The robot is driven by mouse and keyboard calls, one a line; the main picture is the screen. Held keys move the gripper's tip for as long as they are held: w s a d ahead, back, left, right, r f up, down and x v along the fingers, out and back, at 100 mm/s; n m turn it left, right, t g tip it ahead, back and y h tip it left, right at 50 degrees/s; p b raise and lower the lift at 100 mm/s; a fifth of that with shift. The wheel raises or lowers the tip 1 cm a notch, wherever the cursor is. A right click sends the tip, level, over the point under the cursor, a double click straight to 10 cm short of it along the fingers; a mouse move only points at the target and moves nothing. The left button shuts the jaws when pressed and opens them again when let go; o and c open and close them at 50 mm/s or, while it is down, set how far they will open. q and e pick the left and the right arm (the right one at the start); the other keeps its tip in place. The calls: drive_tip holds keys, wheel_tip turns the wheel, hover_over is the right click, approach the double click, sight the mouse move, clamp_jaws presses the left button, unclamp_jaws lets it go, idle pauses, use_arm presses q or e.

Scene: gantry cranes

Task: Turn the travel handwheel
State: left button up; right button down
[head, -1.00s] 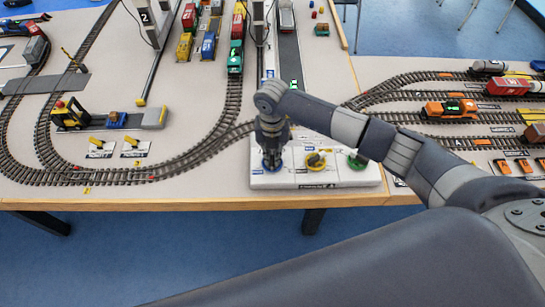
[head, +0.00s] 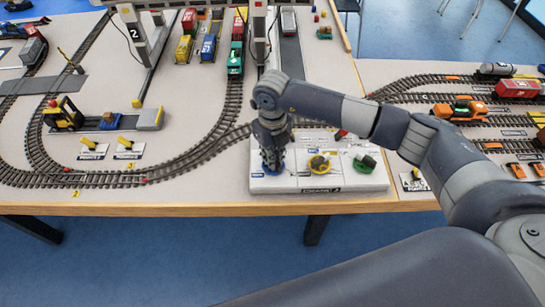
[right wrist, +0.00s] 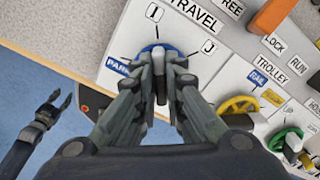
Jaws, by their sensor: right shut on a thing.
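The blue travel handwheel (head: 268,172) is at the left end of the white control panel (head: 312,190), mostly hidden under my right gripper. In the right wrist view its blue rim (right wrist: 160,48) shows below the TRAVEL label, between position marks lettered I, J and PARK. My right gripper (head: 271,163) points down onto it. In the right wrist view the fingers (right wrist: 161,72) are closed around the wheel's grey middle grip. My left gripper (right wrist: 61,98) hangs empty at the left of the right wrist view, with its jaws apart, away from the panel.
A yellow wheel (head: 318,163) and a green wheel (head: 364,163) sit right of the blue one. An orange lever (right wrist: 272,15) stands near the LOCK label. Tracks (head: 190,160) curve left of the panel; an orange locomotive (head: 460,111) stands at right.

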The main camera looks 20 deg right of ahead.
drive_tip(key=shift+w+r, duration=0.1)
drive_tip(key=shift+w, duration=0.05)
drive_tip(key=c, duration=1.7)
unclamp_jaws()
wheel_tip(320, 180, up, 12)
